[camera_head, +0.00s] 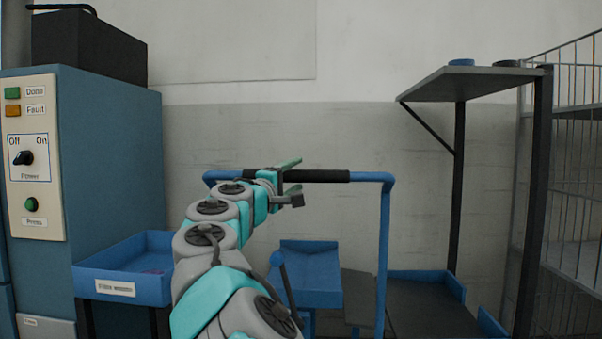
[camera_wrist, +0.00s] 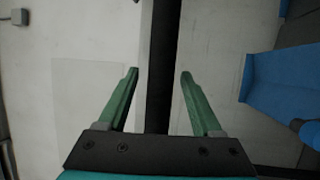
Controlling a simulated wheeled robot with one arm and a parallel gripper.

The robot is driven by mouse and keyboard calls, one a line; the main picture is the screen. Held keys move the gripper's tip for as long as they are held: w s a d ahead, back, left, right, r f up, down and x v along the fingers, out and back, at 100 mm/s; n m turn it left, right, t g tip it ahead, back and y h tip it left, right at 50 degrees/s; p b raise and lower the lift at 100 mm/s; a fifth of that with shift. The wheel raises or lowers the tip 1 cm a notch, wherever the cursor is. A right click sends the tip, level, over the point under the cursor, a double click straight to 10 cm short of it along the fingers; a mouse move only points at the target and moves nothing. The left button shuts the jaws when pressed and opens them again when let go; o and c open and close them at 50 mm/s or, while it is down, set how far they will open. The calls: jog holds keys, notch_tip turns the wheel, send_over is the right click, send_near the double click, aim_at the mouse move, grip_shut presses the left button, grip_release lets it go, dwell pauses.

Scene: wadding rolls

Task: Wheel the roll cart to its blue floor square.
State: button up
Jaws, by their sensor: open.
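The roll cart's blue push frame (camera_head: 384,250) stands upright ahead of me, with a black grip (camera_head: 325,176) along its top bar. My gripper (camera_head: 298,180) is at the left part of this grip, one finger above it and one below. In the wrist view, my open green fingers (camera_wrist: 158,85) lie on either side of the black grip (camera_wrist: 160,40), with gaps on both sides. Whether the grip is fully between the fingers in depth is hard to tell. My arm hides part of the frame's left side. The blue floor square is not in view.
A blue machine cabinet (camera_head: 115,170) with a control panel (camera_head: 33,150) stands left, a blue tray (camera_head: 125,285) beside it. A blue chute-like part (camera_head: 310,275) is behind the frame. A shelf (camera_head: 470,82) on dark posts and a wire cage (camera_head: 580,170) stand right. The floor is hardly visible.

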jog(key=shift+x, duration=1.65)
grip_shut()
